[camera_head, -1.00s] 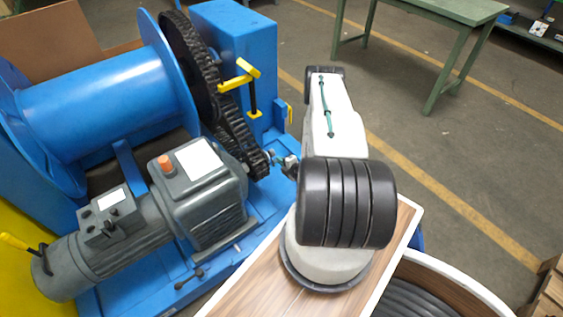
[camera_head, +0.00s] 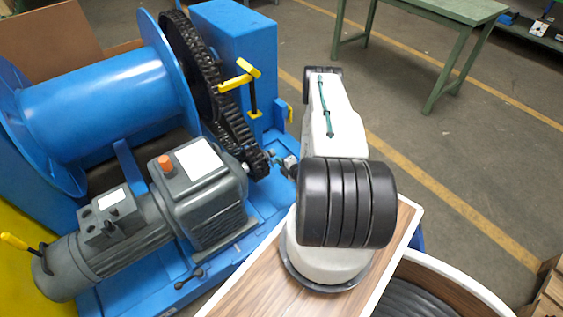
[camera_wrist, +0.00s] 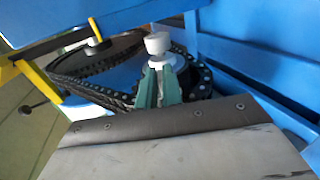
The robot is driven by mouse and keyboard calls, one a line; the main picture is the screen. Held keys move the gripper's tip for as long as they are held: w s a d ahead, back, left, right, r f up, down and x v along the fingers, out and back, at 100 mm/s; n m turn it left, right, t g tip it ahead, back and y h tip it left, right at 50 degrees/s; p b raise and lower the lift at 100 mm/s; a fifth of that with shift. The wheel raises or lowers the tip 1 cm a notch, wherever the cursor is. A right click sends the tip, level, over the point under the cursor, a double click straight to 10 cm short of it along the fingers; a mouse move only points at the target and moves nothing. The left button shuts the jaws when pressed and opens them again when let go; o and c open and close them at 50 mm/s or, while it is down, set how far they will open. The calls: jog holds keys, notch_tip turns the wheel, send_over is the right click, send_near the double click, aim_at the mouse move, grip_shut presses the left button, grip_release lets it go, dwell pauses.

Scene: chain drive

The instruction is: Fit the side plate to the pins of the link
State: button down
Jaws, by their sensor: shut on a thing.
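The black chain (camera_head: 230,118) runs from the large sprocket at the drum down to the small sprocket by the gear motor. It also shows in the wrist view (camera_wrist: 200,75), looping around behind the fingers. My gripper (camera_head: 275,157) is just right of the chain's lower end in the head view. In the wrist view the green fingers of my gripper (camera_wrist: 158,66) are close together, in front of a pale round shaft end (camera_wrist: 158,43). The side plate between the fingertips is too small and hidden to make out. The link's pins cannot be told apart from the chain.
The blue drum (camera_head: 100,98), the grey gear motor (camera_head: 205,195) and a blue housing (camera_head: 237,50) surround the chain. A yellow clamp handle (camera_head: 245,75) stands beside it. A green table (camera_head: 440,8) is at the back. The floor to the right is open.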

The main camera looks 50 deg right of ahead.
jog(key=shift+w+a, duration=0.2)
jog(key=shift+a, duration=0.75)
jog(key=c, duration=1.5)
grip_release()
jog(key=v, duration=0.7)
jog(key=shift+s+r, duration=0.15)
jog(key=shift+s, duration=0.2)
